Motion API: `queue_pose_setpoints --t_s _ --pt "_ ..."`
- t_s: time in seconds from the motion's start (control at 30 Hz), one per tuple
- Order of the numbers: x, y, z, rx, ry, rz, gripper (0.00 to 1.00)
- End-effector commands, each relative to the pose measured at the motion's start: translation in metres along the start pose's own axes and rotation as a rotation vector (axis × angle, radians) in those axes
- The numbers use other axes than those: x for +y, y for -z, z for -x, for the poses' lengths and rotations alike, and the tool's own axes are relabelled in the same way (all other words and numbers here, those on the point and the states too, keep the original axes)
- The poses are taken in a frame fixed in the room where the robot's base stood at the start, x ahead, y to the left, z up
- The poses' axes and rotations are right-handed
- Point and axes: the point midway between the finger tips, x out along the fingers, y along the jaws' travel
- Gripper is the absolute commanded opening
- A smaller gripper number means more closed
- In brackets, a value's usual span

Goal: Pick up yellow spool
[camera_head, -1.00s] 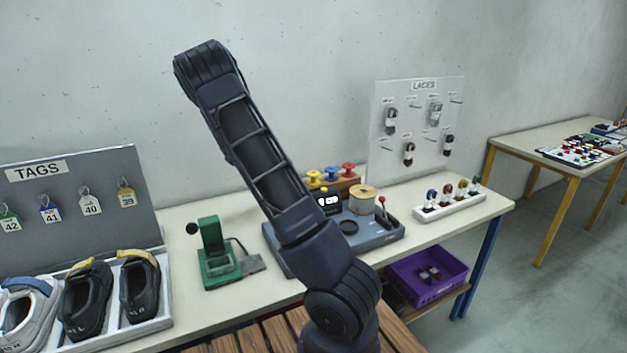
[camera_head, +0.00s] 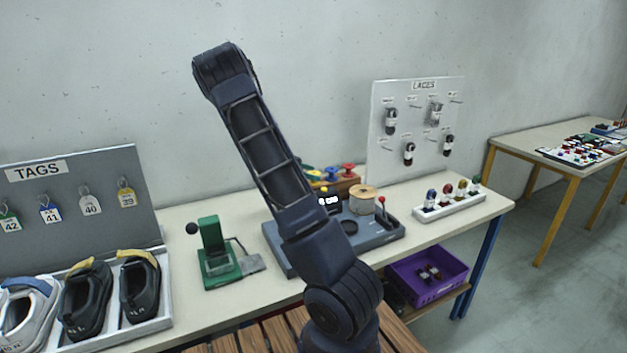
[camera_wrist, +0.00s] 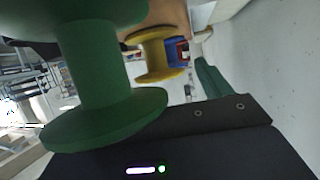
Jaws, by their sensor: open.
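The yellow spool (camera_wrist: 165,74) stands upright near the middle top of the wrist view, beyond a large green spool (camera_wrist: 97,70). The green spool is closest to the camera and covers part of the left side. In the head view the row of spools sits on a wooden rack (camera_head: 347,185) at the back of the table, and my arm hides part of the row.
A blue spool (camera_head: 331,173) and a red spool (camera_head: 348,169) stand right of my arm. A grey station (camera_head: 375,238) with a tan thread roll (camera_head: 362,200) is in front of the rack. A green press (camera_head: 213,255) stands left; the wall is close behind.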

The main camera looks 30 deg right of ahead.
Motion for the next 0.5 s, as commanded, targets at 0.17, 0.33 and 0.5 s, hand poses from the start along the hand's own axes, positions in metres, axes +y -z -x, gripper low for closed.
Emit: queue_pose_setpoints --t_s 0.17,0.33,0.5 --pt "-0.0001 -0.0002 0.0006 0.000 0.000 0.000 0.65" --pt "-0.0001 -0.0002 0.0007 0.000 0.001 0.000 0.32" --pt "-0.0001 -0.0002 0.0008 0.000 0.001 0.000 0.28"
